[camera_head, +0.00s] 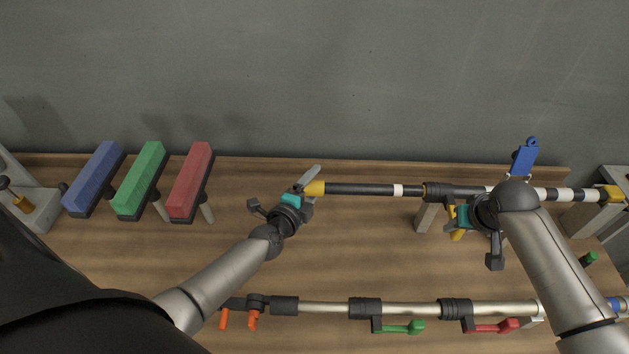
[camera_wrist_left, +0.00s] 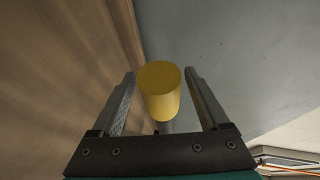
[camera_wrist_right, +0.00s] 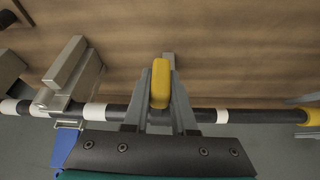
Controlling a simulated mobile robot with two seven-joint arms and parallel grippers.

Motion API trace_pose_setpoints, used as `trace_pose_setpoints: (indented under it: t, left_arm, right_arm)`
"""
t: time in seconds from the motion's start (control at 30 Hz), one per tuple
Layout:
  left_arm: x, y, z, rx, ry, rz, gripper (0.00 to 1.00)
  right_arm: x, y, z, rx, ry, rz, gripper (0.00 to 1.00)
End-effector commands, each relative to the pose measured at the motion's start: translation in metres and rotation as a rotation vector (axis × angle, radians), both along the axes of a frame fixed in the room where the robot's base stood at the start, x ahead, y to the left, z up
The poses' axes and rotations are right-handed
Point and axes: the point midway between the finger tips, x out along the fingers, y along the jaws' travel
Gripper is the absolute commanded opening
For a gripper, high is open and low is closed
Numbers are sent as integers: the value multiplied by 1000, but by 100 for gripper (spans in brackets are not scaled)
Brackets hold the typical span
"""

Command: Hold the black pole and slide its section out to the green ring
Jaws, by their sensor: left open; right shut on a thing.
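The black pole (camera_head: 360,189) lies level along the back of the bench, with white bands and a yellow cap (camera_head: 315,188) at its left end. My left gripper (camera_head: 309,184) is open. In the left wrist view the cap (camera_wrist_left: 160,90) sits between its two spread fingers, with gaps at both sides. My right gripper (camera_wrist_right: 166,90) is shut on the pole's yellow handle (camera_wrist_right: 160,83), beside a black collar (camera_head: 437,190). My right arm hides part of the pole. I cannot make out a green ring on its visible part.
A second, silver pole (camera_head: 330,309) with green and red levers runs along the front. Blue (camera_head: 95,181), green (camera_head: 140,180) and red (camera_head: 190,182) blocks stand at left. A blue-handled clamp (camera_head: 525,158) is behind my right arm. The bench between the poles is mostly clear.

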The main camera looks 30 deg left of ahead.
Motion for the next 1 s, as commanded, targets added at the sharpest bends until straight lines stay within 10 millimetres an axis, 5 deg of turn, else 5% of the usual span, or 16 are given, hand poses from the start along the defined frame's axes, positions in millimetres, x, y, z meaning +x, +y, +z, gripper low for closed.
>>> trace_pose_setpoints:
  t: [0.57,1.0]
  left_arm:
    - [14,3,-3,3,0,3,77]
    - [14,3,-3,3,-1,3,28]
  right_arm:
    - [0,0,0,0,0,0,0]
    - [0,0,0,0,0,0,0]
